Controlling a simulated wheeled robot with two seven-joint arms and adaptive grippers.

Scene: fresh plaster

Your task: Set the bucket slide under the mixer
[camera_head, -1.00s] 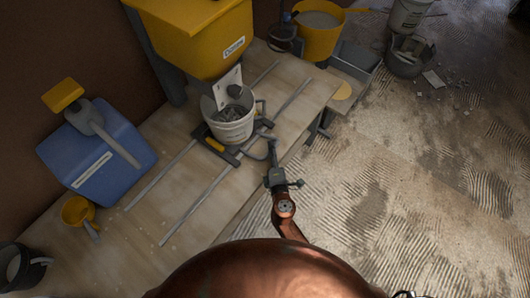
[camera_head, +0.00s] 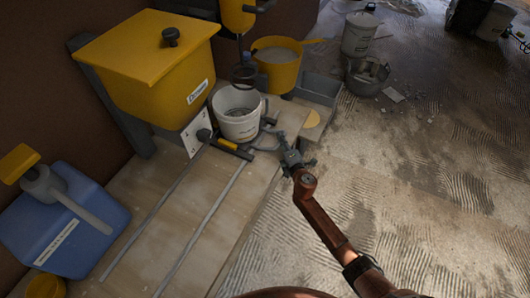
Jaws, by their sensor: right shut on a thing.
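The bucket slide (camera_head: 233,152) is a dark carriage with a yellow part, on two thin metal rails, near their far end. A white bucket (camera_head: 239,127) stands upright on it. The mixer (camera_head: 238,14) is yellow and hangs at the top, with a shaft down to a dark paddle (camera_head: 244,72) by the bucket's back rim. I cannot tell whether the paddle is over the opening. My right gripper (camera_head: 283,150) is shut at the slide's grey handle (camera_head: 266,143), right of the bucket; its fingertips are hard to see. My left gripper is out of view.
A yellow hopper (camera_head: 155,75) with a white card (camera_head: 196,133) below it stands left of the bucket. A yellow tub (camera_head: 277,65) and grey bin (camera_head: 318,88) are behind. A blue container (camera_head: 65,225) stands at left. Rubble and a pail (camera_head: 366,78) lie on the floor.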

